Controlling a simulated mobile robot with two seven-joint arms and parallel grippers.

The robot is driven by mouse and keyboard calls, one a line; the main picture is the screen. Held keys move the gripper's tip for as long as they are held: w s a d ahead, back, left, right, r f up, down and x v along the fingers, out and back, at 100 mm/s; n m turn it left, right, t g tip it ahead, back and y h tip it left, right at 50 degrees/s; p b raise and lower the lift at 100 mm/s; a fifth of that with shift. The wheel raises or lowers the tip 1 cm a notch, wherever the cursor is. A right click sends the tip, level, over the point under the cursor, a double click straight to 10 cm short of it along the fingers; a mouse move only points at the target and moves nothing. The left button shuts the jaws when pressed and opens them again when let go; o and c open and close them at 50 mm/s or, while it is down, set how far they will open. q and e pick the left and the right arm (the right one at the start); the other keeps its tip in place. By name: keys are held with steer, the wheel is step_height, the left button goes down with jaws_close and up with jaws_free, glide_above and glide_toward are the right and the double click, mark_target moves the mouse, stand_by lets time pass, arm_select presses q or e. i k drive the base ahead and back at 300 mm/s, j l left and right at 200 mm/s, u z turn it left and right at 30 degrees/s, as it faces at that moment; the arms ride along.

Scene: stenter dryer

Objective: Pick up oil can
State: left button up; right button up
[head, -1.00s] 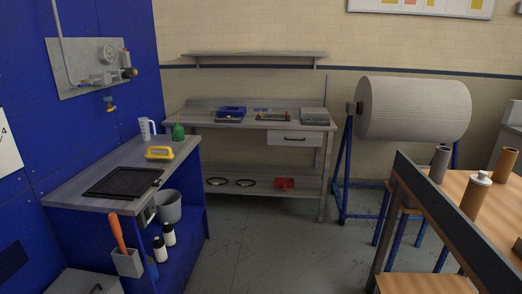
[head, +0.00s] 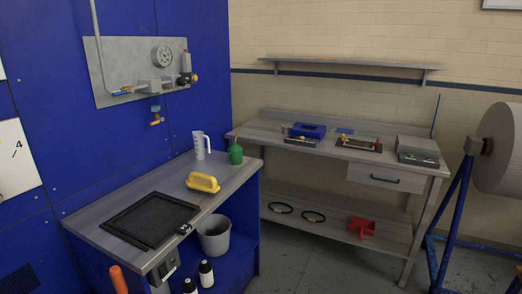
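The oil can (head: 235,154) looks to be the small green can with a narrow spout. It stands upright in the head view at the far right corner of the grey-topped blue bench (head: 105,229). Neither of my grippers shows in the head view.
A black tray (head: 149,219) lies on the near bench top. A grey bucket (head: 214,236) and bottles (head: 206,273) are below. A workbench (head: 285,148) with tools stands behind, right. A large roll (head: 503,148) is at the right edge. Floor between is clear.

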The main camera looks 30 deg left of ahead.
mark_target(235, 157)
steer(key=i+u, duration=0.15)
steer(key=i, duration=0.45)
steer(key=i+l+u, duration=0.2)
steer(key=i, duration=0.4)
steer(key=i+l+u, duration=0.15)
steer(key=i+u, duration=0.3)
steer(key=i+l+u, duration=0.3)
steer(key=u, duration=0.15)
steer(key=i+l+u, duration=0.25)
steer(key=u, duration=0.2)
steer(key=i+l+u, duration=0.15)
steer(key=l+u, duration=0.15)
steer(key=u, duration=0.15)
